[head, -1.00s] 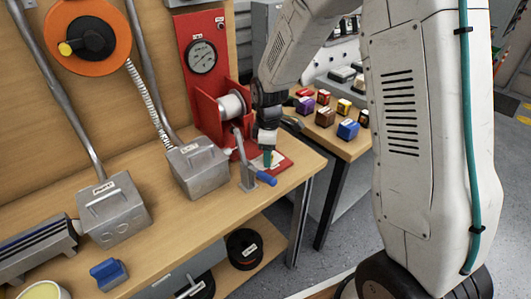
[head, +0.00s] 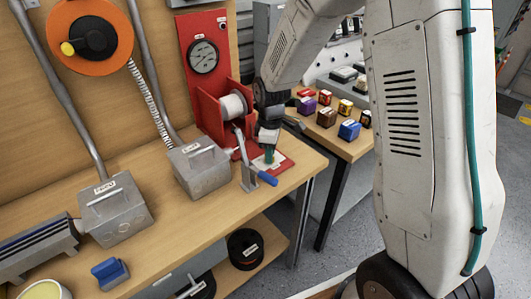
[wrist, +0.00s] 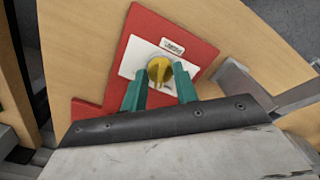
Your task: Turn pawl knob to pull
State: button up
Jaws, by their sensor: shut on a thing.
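The yellow pawl knob (wrist: 158,68) shows in the wrist view, on a white plate (wrist: 134,58) with a small label above it. The plate lies on a red base (wrist: 197,42). My gripper (wrist: 160,75) has its two green fingers on either side of the knob and is shut on it. In the head view my gripper (head: 267,156) points down at the red base (head: 285,163) on the workbench. The knob is hidden behind the fingers there.
A grey lever with a blue handle (head: 262,177) stands close in front of my gripper. A red winch frame with a white spool (head: 234,105) rises just behind. Grey boxes (head: 199,168) stand to the left. Coloured blocks (head: 326,116) sit on another table at the right.

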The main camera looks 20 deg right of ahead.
jog(key=m, duration=0.4)
jog(key=shift+s+a+f, duration=0.1)
jog(key=shift+s+f, duration=0.1)
jog(key=shift+s, duration=0.15)
jog(key=m, duration=0.4)
jog(key=shift+m, duration=0.4)
jog(key=m, duration=0.5)
jog(key=shift+w+a, duration=0.1)
jog(key=shift+w+r+m, duration=0.1)
jog(key=shift+w+m, duration=0.05)
jog(key=shift+m, duration=1.35)
jog(key=shift+d, duration=0.2)
jog(key=o, duration=1)
jog(key=shift+d, duration=0.15)
jog(key=shift+c, duration=0.2)
jog(key=shift+a, duration=0.2)
